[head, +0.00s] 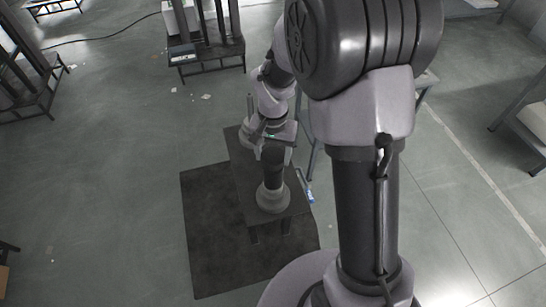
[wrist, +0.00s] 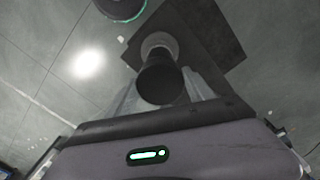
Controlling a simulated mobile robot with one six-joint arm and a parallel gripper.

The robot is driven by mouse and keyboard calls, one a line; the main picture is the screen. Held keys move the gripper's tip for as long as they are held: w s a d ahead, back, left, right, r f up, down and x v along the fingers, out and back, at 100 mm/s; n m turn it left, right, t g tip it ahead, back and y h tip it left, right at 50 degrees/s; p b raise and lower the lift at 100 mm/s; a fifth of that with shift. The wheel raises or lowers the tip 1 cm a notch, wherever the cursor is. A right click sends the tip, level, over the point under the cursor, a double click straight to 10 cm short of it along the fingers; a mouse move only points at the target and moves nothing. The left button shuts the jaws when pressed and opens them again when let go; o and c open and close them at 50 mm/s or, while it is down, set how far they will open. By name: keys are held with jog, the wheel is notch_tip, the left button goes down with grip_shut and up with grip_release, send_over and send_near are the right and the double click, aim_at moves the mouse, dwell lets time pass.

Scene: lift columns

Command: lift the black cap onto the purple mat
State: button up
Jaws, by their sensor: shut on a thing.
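In the wrist view the body of my gripper (wrist: 165,92) fills the bottom, with a green light on it. Two pale, blurred fingers stand apart on either side of a dark round thing, taken as the black cap (wrist: 160,86). My gripper is shut on it. A dark cylinder and pale ring line up behind the cap, so its outline is hard to separate. In the head view I cannot make out the gripper or cap clearly among the arm parts. No surface that reads as purple shows in either view.
A dark rectangular floor patch (head: 205,245) lies under a dark platform. Dark stands (head: 208,65) are at the back, with a rack (head: 30,90) at the far left. A table (head: 530,125) is at the right edge. The grey floor at left (head: 100,200) is mostly clear.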

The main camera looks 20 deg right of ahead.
jog(key=shift+s+d+r, duration=0.1)
jog(key=shift+d+r, duration=0.1)
jog(key=shift+r, duration=0.4)
jog(key=shift+s+d+r, duration=0.1)
jog(key=shift+d+r, duration=0.1)
jog(key=shift+r, duration=0.35)
jog(key=s+d, duration=0.2)
jog(key=d, duration=0.5)
jog(key=s+d+r, duration=0.1)
jog(key=s+d, duration=0.2)
jog(key=d, duration=0.4)
jog(key=shift+s+r, duration=0.15)
jog(key=shift+r, duration=0.15)
jog(key=shift+d+r+p, duration=0.1)
jog(key=shift+r+p, duration=0.4)
jog(key=shift+r+p, duration=1.9)
jog(key=shift+r, duration=0.5)
